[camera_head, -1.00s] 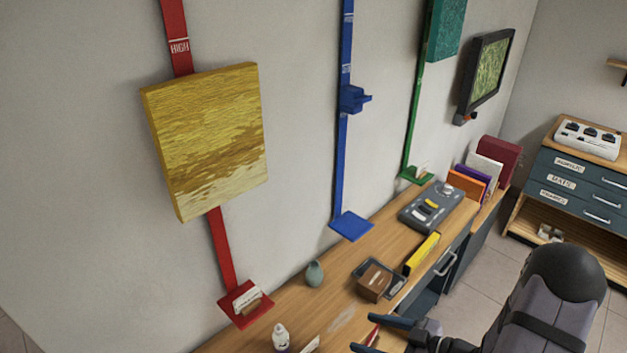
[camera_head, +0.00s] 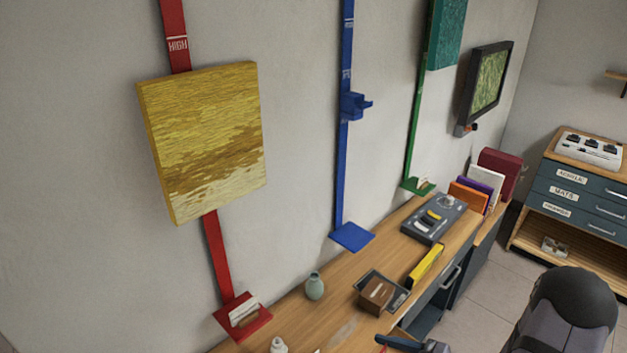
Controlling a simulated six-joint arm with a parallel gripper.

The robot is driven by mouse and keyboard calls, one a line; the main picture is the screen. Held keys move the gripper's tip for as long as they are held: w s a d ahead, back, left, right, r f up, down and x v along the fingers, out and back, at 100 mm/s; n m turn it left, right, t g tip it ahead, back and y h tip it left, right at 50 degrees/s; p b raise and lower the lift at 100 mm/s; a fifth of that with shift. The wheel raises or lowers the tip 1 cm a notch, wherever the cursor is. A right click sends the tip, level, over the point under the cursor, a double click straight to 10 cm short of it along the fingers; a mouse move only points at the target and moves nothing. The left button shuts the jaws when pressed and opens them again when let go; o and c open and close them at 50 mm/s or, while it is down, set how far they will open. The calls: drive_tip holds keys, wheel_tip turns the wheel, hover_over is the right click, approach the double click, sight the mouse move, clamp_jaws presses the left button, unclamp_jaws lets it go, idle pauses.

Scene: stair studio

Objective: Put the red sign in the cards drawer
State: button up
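My gripper (camera_head: 400,343) is at the bottom edge, low over the front of the desk. Only one dark blue finger shows clearly; the other is cut off. A small red sliver (camera_head: 383,349) shows beside the finger; I cannot tell if it is the red sign or if it is held. An open desk drawer (camera_head: 428,318) with a metal handle is right of the gripper; its inside is mostly hidden. A blue-grey cabinet (camera_head: 580,190) at the right has labelled drawers, all shut. Two labels look like "ACRYLIC" and "MATS"; the third is unreadable. I cannot make out a cards label.
The wooden desk (camera_head: 335,285) holds a green vase (camera_head: 314,286), a dark tray with a brown box (camera_head: 376,295), a yellow bar (camera_head: 425,264), a grey device (camera_head: 434,218) and upright folders. Red, blue and green strips with small shelves run down the wall. Floor is clear before the cabinet.

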idle(0.3)
drive_tip(key=w+f+t+b, duration=0.1)
drive_tip(key=w+f+b, duration=0.4)
drive_tip(key=w+b, duration=0.5)
drive_tip(key=w+a+r+m+t+h+b, duration=0.1)
drive_tip(key=w+a+b, duration=0.2)
drive_tip(key=w, duration=0.3)
drive_tip(key=w+a+r+m+b, duration=0.1)
drive_tip(key=w+a+r+b, duration=0.15)
drive_tip(key=w+a, duration=0.2)
drive_tip(key=shift+w+d+f, duration=0.15)
drive_tip(key=shift+d+f, duration=0.05)
drive_tip(key=shift+f, duration=1.55)
drive_tip(key=shift+w+d+f, duration=0.15)
drive_tip(key=shift+f, duration=1.65)
drive_tip(key=shift+w+d+f, duration=0.15)
drive_tip(key=shift+d+f, duration=0.05)
drive_tip(key=shift+f, duration=1.55)
drive_tip(key=shift+f, duration=0.15)
drive_tip(key=o, duration=1)
